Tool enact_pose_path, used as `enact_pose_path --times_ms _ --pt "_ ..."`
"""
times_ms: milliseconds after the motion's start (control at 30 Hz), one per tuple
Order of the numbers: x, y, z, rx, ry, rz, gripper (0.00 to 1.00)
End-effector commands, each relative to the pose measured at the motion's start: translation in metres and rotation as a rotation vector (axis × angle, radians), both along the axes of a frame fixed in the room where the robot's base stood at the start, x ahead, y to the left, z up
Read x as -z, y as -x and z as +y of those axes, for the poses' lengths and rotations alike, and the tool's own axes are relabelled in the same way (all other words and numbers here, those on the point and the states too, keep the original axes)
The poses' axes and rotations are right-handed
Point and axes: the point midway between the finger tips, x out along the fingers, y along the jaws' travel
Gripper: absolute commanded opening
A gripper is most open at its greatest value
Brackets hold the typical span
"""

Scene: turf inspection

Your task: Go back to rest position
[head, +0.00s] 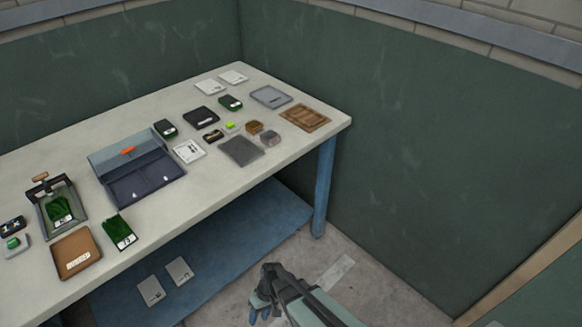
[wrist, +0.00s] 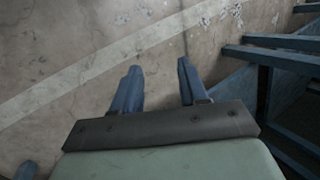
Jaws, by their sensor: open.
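My gripper (wrist: 158,82) is open and empty in the wrist view, its two blue fingers apart with bare floor between them. In the head view my gripper (head: 262,312) is at the bottom, low over the floor in front of the table and clear of its edge. The worktable (head: 215,185) stands to the left and above it in the picture. Nothing touches the gripper.
The table bears a blue-grey open case (head: 140,185), a green turf sample (head: 120,232), a press-like stand (head: 62,208), a brown tray (head: 77,252) and a wooden tray (head: 306,117). A blue lower shelf (head: 215,255) and a table leg (head: 325,185) stand near the gripper. Floor is free to the right.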

Motion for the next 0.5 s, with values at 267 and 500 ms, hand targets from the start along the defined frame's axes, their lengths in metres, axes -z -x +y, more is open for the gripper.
enact_pose_path --times_ms 267,500 --pt "0.008 0.020 -0.110 0.159 0.169 0.064 0.43" --pt "0.009 0.052 -0.190 0.288 0.310 0.130 0.43"
